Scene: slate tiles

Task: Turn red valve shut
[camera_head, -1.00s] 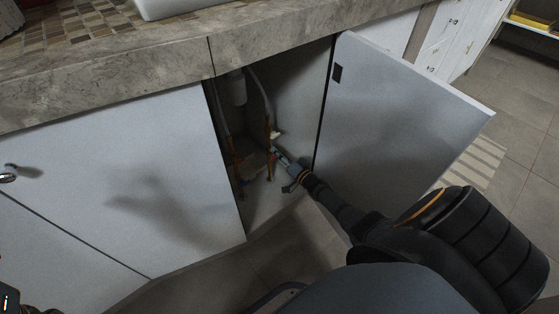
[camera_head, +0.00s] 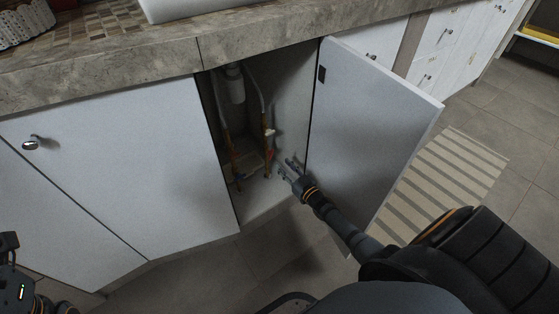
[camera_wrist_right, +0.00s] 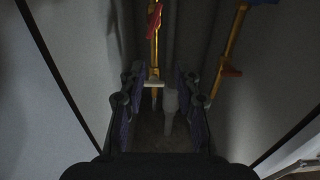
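The open cabinet holds two copper-coloured pipes. The right pipe (camera_head: 267,148) has a small red valve handle (camera_head: 268,172) low on it, faint at this size. In the right wrist view, a red handle (camera_wrist_right: 153,22) sits on a yellow-brown pipe at the top, ahead of the fingers. My right gripper (camera_head: 286,166) is at the cabinet opening, just right of the right pipe. In its wrist view the fingers (camera_wrist_right: 156,98) stand apart with nothing gripped between them. My left gripper (camera_head: 9,244) is partly in view at the lower left edge; its fingers are unclear.
A closed door (camera_head: 110,170) is on the left. The stone countertop (camera_head: 150,65) overhangs the opening. A blue handle (camera_head: 238,184) is on the left pipe. A striped mat (camera_head: 445,180) lies on the floor.

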